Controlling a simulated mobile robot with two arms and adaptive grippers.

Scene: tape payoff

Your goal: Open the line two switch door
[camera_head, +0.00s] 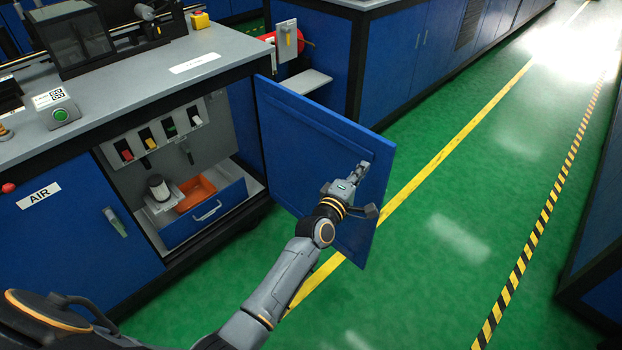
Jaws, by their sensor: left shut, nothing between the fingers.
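The blue switch door (310,140) stands wide open, swung out from the right side of the cabinet opening. Its panel faces me and reaches over the green floor. My left gripper (362,170) is shut and empty, in front of the door near its outer edge. I cannot tell if the fingers touch the panel. Inside the open cabinet, several coloured switches (168,127) sit on a grey panel (215,120). Below them are a drawer (206,212), an orange tray (196,192) and a dark cylinder with a white top (158,187). My right gripper is out of view.
A blue AIR door (70,250) is left of the opening. The grey countertop (150,85) carries a green button box (58,110). Another blue cabinet row (400,50) stands behind the door. The green aisle floor (450,200) to the right is clear.

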